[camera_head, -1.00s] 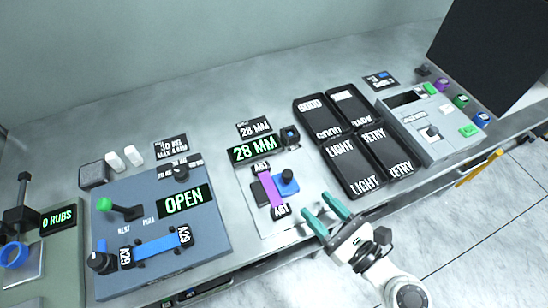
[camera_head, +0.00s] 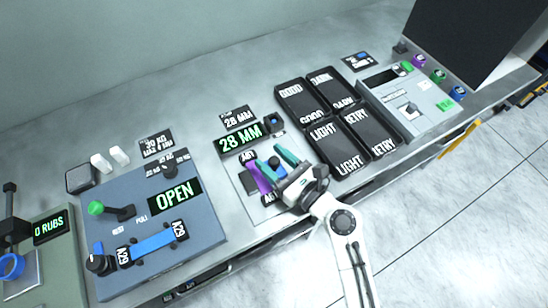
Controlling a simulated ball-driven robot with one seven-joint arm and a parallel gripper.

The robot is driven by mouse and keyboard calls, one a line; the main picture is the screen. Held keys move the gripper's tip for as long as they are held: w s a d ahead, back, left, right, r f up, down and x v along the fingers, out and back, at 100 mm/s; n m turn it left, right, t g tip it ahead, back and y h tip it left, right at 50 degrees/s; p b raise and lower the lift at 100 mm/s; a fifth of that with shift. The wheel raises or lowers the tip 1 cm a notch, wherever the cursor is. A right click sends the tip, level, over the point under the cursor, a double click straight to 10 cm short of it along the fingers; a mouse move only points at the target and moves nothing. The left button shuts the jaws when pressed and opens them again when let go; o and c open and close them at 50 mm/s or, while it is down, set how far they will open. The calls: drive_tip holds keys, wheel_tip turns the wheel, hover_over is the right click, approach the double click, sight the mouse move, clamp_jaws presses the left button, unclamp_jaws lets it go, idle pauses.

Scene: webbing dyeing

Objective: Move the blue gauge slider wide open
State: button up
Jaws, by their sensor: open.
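The blue gauge slider, with its round dark-blue knob (camera_head: 274,161), is on the light grey gauge plate (camera_head: 236,180) in the middle of the bench. Its lower part is largely hidden by my gripper. My gripper (camera_head: 268,157) is open over the plate, its two teal fingers on either side of the knob in the picture. I cannot tell whether they touch it. A purple webbing strip (camera_head: 257,178) with A61 tags lies just left of the slider, partly covered by a finger. The gauge display (camera_head: 241,136) reads 28 MM.
A blue-grey panel (camera_head: 205,232) with an OPEN display, a green-tipped lever and a blue strip is at left. Black trays (camera_head: 325,145) marked GOOD, DARK, LIGHT and RETRY stand close at right. A grey control box (camera_head: 425,112) with coloured buttons is further right.

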drive_tip(key=shift+c, duration=0.3)
clamp_jaws()
idle(0.3)
